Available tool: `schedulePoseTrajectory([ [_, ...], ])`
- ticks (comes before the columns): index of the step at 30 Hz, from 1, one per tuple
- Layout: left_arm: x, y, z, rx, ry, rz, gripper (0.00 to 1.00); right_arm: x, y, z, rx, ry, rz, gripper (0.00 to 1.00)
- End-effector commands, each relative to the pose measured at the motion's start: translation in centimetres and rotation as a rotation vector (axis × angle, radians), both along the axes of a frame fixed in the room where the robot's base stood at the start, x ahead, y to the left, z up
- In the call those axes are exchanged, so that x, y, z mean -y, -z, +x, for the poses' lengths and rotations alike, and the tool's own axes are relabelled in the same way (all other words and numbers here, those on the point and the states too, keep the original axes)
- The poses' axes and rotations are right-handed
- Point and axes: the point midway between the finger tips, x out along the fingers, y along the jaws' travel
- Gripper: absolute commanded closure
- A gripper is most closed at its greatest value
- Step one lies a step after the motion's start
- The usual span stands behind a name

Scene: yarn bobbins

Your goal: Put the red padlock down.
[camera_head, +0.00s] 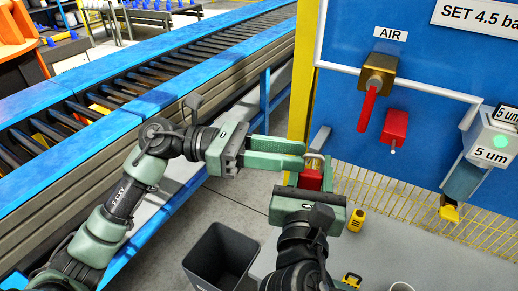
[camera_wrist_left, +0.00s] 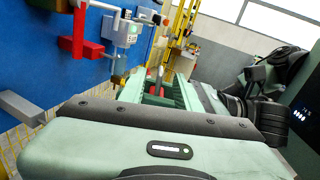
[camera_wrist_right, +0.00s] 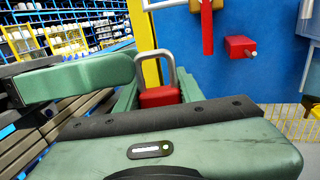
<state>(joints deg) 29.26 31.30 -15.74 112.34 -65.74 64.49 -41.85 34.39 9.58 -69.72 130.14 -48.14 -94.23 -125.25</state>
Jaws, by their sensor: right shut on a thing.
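The red padlock (camera_head: 311,180) is upright between the fingers of my right gripper (camera_head: 311,184), which is shut on its body. In the right wrist view its red body (camera_wrist_right: 158,96) and grey shackle (camera_wrist_right: 171,62) stick up between the fingers. My left gripper (camera_head: 304,156) reaches in from the left with its fingertips beside the shackle. Its fingers look a little apart, with nothing clearly gripped. In the left wrist view, part of a red thing (camera_wrist_left: 156,91), likely the padlock, shows between the left fingers.
A blue panel (camera_head: 435,60) carries a brass valve with a red handle (camera_head: 368,108), a red block (camera_head: 395,127) and a grey gauge box (camera_head: 490,142). A dark bin (camera_head: 222,258) stands on the floor below. A blue roller conveyor (camera_head: 140,85) runs at left.

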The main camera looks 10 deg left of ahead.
Motion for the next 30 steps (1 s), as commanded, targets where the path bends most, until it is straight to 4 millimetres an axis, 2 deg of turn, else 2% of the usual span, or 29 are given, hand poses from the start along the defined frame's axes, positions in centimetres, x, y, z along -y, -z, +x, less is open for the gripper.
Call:
schedulePoseTrajectory([
  [3,2.0,-0.1,0.0,0.001,0.003,-0.002,0.68,0.0,0.0,0.0,0.001,0.0,0.0,1.0],
  [9,4.0,-0.1,0.1,0.0,0.001,-0.001,0.68,0.0,0.0,0.0,0.001,0.0,0.0,1.0],
  [20,4.5,0.0,0.1,-0.001,0.0,-0.001,0.68,0.0,0.0,0.0,0.001,0.0,0.0,1.0],
  [24,4.5,0.0,0.1,-0.001,0.0,-0.001,1.0,0.0,0.0,0.0,0.001,0.0,0.0,1.0],
  [27,4.4,0.0,0.1,-0.001,0.0,-0.001,1.0,0.0,0.0,0.0,0.001,0.0,0.0,1.0],
  [28,4.4,0.0,0.1,-0.001,0.0,-0.001,1.0,0.0,0.0,0.0,0.001,0.0,0.0,0.6],
  [30,4.4,0.0,0.1,-0.001,-0.001,-0.001,1.0,0.0,0.0,0.0,0.001,0.0,0.0,0.4],
])
